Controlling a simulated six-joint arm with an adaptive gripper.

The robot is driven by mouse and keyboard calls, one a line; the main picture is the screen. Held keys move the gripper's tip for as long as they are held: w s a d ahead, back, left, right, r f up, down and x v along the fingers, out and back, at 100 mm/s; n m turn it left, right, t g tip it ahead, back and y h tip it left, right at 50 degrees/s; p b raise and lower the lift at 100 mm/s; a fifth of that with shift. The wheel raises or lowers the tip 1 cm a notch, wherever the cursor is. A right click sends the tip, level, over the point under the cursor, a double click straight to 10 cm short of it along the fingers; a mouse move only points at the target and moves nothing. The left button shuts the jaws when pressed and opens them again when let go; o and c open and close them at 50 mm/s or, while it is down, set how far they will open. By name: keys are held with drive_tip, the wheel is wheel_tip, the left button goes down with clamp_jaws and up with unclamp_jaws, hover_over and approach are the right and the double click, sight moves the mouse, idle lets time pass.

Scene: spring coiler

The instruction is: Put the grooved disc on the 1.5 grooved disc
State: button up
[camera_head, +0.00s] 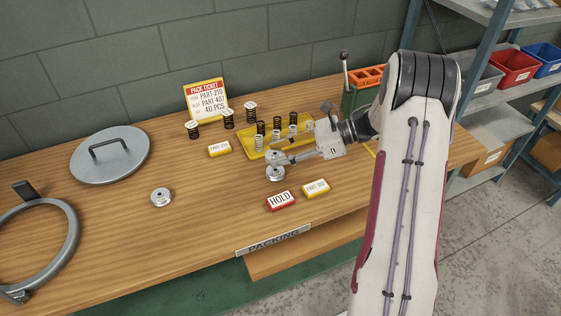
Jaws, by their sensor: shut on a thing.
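My gripper (278,160) is shut on a small silver grooved disc (275,170) near the middle of the bench. Another silver disc (275,177) shows directly below the held one. I cannot tell from this view whether the two touch or a small gap stays between them. A separate silver grooved disc (160,197) lies flat on the bench to the left, well apart from my gripper. No 1.5 mark is readable on any disc. My fingers partly hide the held disc.
A yellow tray (250,153) with several springs stands just behind my gripper. A red HOLD block (281,201) and a yellow label block (316,189) lie in front.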

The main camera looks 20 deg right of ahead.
sight(280, 169)
drive_tip(key=shift+f, duration=1.8)
drive_tip(key=shift+f, duration=0.15)
drive_tip(key=o, duration=1.3)
drive_tip(key=shift+o, duration=0.2)
drive_tip(key=shift+s+d+r, duration=0.2)
drive_tip(key=shift+d+r, duration=0.15)
drive_tip(key=shift+d, duration=0.15)
drive_tip(key=v, duration=1.1)
drive_tip(key=shift+a, duration=0.1)
